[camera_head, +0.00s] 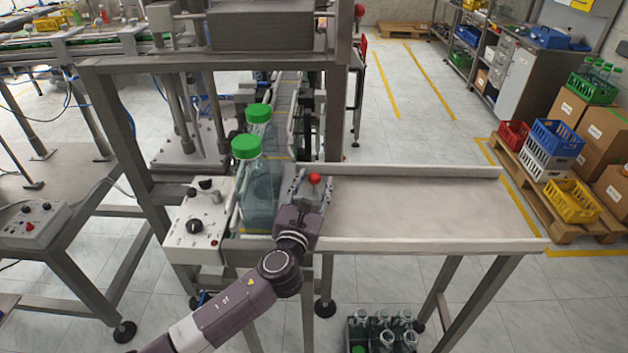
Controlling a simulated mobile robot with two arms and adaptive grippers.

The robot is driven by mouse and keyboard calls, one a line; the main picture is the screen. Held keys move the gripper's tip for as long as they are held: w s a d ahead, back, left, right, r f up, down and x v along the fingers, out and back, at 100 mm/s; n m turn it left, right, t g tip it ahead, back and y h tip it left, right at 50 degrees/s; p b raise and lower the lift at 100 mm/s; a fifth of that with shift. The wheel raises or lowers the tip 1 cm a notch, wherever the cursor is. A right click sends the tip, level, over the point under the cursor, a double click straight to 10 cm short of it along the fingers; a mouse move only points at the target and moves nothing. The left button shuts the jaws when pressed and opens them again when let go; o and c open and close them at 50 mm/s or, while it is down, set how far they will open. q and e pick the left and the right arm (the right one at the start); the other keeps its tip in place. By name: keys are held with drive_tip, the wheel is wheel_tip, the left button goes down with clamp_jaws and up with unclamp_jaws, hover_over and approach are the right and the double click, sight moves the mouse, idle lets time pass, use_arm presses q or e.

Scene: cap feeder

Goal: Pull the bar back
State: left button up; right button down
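A red ball knob (314,179) shows at the left end of the metal table, beside the bottles; I take it to be the end of the bar. The rest of the bar is hidden or cannot be told apart here. My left gripper (313,181) reaches in from the lower left, with its two fingers spread on either side of the red knob. A gap shows between the fingers and the knob, so they look open. Whether anything touches the knob is too small to tell. My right gripper is not in view.
Two bottles with green caps (259,185) stand just left of the gripper. A control box (197,222) is left of them. The metal table top (420,207) to the right is bare. A crate of bottles (381,330) sits on the floor below. The machine frame (210,65) rises behind.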

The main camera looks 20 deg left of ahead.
use_arm(q)
drive_tip(key=shift+r, duration=0.15)
clamp_jaws()
drive_tip(key=shift+w, duration=0.15)
idle(0.4)
